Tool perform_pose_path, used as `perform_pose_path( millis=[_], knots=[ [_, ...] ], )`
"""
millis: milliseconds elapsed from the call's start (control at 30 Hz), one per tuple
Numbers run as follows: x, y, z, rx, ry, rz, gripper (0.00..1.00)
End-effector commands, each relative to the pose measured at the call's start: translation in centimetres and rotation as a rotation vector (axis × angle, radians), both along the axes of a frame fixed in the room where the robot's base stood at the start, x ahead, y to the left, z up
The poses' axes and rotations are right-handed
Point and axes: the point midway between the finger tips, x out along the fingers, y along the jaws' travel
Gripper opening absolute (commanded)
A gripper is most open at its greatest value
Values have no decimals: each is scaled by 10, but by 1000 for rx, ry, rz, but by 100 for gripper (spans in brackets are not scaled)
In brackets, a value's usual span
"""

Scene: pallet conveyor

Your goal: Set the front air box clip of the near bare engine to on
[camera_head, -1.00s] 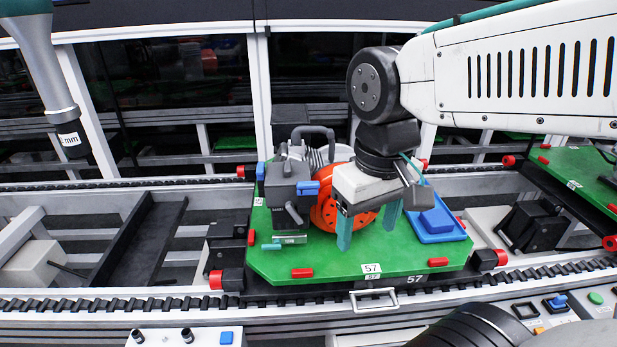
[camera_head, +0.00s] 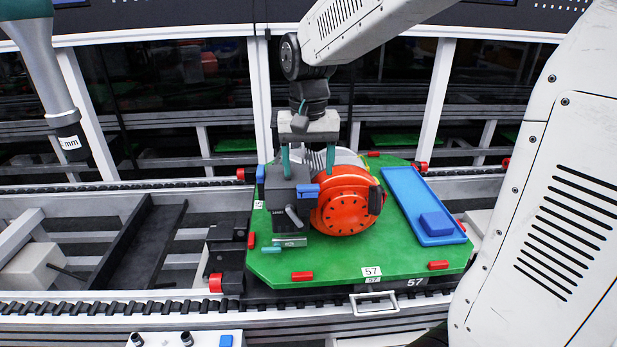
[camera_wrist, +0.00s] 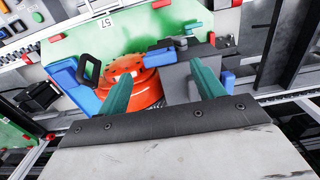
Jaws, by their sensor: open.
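The near engine stands on a green pallet (camera_head: 330,262) marked 57. It has a round orange housing (camera_head: 345,205) and a dark grey air box (camera_head: 285,183) to its left. A blue clip (camera_head: 308,190) is on the air box's front right side, beside the orange housing; it also shows in the wrist view (camera_wrist: 165,55). Another blue part (camera_head: 260,173) is at the box's left side. I cannot tell the clip's setting. My gripper (camera_head: 308,165) points down with its teal fingers apart and empty, over the engine's rear part. In the wrist view my gripper (camera_wrist: 162,90) straddles the engine's top.
A blue tray (camera_head: 405,195) with a blue block (camera_head: 437,223) lies right of the engine. A metal piece (camera_head: 289,241) and red pegs sit on the pallet. A white-and-teal post (camera_head: 50,80) hangs at the left. The conveyor's rails run in front and behind.

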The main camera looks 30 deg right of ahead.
Motion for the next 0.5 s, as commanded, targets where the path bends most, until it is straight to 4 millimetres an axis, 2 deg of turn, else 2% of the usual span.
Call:
perform_pose_path(
  millis=[100, 200, 500],
  knots=[
    [-1, 0, -19, 0, 4, 1, 67],
    [0, 0, -29, 0, 2, 1, 67],
    [0, 1, -36, 0, 0, 2, 67]
  ],
)
